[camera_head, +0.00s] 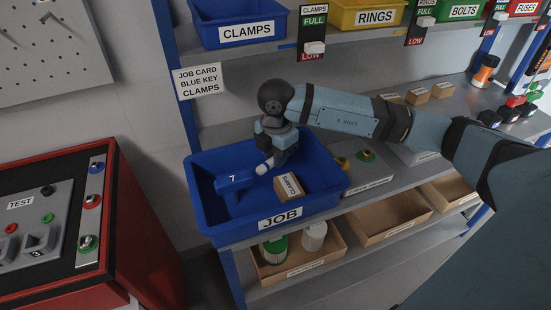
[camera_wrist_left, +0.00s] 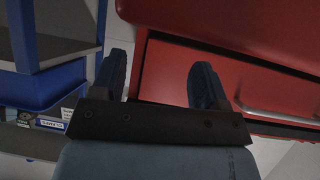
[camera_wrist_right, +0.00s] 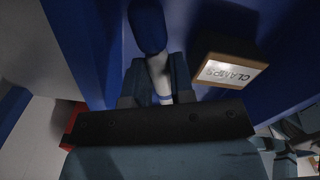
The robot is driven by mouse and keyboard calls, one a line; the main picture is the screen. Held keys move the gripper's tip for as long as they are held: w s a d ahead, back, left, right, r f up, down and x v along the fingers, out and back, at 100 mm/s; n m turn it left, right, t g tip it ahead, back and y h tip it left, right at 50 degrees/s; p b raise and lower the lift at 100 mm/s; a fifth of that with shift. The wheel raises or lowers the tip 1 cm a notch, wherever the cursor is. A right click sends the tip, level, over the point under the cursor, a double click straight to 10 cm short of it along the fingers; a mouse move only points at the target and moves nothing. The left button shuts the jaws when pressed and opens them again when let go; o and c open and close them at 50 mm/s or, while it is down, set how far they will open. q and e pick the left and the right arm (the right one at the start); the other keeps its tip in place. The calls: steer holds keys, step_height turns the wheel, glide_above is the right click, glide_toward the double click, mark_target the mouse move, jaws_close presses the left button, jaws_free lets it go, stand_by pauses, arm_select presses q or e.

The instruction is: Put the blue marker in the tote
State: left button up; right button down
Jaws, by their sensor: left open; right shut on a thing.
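My right gripper (camera_head: 277,155) is inside the blue tote marked JOB (camera_head: 325,203), shut on the blue marker, whose pale barrel (camera_head: 264,168) shows beside the fingers. In the right wrist view the pale barrel (camera_wrist_right: 159,78) runs out from between the fingers, with a rounded blue part (camera_wrist_right: 148,30) at its far end. I cannot tell whether the marker touches the floor of the tote. My left gripper (camera_wrist_left: 160,82) is open and empty in the left wrist view, near a red cabinet.
The red test console (camera_head: 130,215) stands at left. Bins, including the blue CLAMPS bin (camera_head: 238,22), line the shelf above. Cardboard trays (camera_head: 392,219) sit below.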

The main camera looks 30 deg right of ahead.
steer(key=shift+f, duration=0.35)
steer(key=shift+f, duration=0.35)
arm_select(q)
steer(key=shift+w+b, duration=0.1)
steer(key=shift+b, duration=0.25)
arm_select(e)
steer(key=shift+f, duration=0.2)
arm_select(q)
steer(key=shift+d+r, duration=0.1)
arm_select(e)
steer(key=c, duration=1)
jaws_free()
